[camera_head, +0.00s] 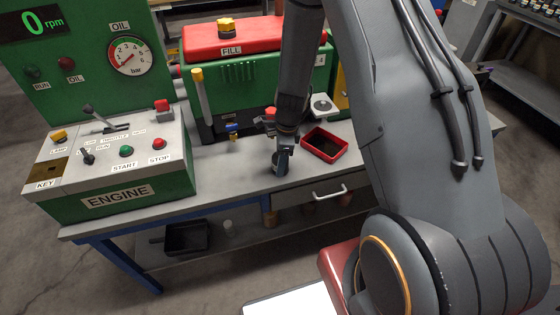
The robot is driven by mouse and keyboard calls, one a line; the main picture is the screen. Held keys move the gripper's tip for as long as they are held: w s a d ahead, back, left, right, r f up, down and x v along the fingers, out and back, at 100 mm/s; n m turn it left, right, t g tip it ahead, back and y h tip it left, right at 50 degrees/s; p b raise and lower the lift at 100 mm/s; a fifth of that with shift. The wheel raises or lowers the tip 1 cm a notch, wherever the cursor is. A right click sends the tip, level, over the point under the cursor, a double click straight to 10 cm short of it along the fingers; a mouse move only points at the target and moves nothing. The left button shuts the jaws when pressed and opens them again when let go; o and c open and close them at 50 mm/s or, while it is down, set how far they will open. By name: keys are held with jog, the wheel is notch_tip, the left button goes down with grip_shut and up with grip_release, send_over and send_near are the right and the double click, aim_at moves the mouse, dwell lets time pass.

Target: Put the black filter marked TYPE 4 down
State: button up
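My gripper (283,150) points down over the front part of the grey bench, left of the red tray. It appears shut on a small dark round thing, the black filter (281,164), which shows just below the fingers. No TYPE 4 marking can be read on it from here. The filter is close to the bench top; I cannot tell whether it touches it. My arm hides part of the bench to the right.
A red-rimmed tray (309,147) stands just right of my gripper. The green engine (238,92) with its red cover stands behind. The ENGINE control box (115,165) is at left. Bare bench (230,175) lies between box and gripper. A drawer handle (330,193) sticks out below.

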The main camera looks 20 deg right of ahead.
jog(key=shift+f, duration=0.1)
jog(key=o, duration=1.4)
jog(key=r, duration=0.3)
jog(key=r+b, duration=0.1)
jog(key=r, duration=0.3)
jog(key=d+r+b, duration=0.1)
jog(key=r, duration=0.3)
jog(key=shift+s+d, duration=0.1)
jog(key=shift+s+r, duration=0.1)
jog(key=shift+r, duration=0.4)
jog(key=shift+s+r, duration=0.15)
jog(key=shift+r, duration=0.15)
jog(key=s+r+n, duration=0.3)
jog(key=s+n, duration=0.2)
jog(key=n, duration=0.2)
jog(key=s+a+r+n+h, duration=0.1)
jog(key=s+r+n, duration=0.2)
jog(key=s+n, duration=0.3)
jog(key=s+r+n, duration=0.3)
jog(key=s+n, duration=0.2)
jog(key=n, duration=0.3)
jog(key=shift+s+a+r+t, duration=0.2)
jog(key=shift+s+t, duration=0.1)
jog(key=shift+t, duration=0.1)
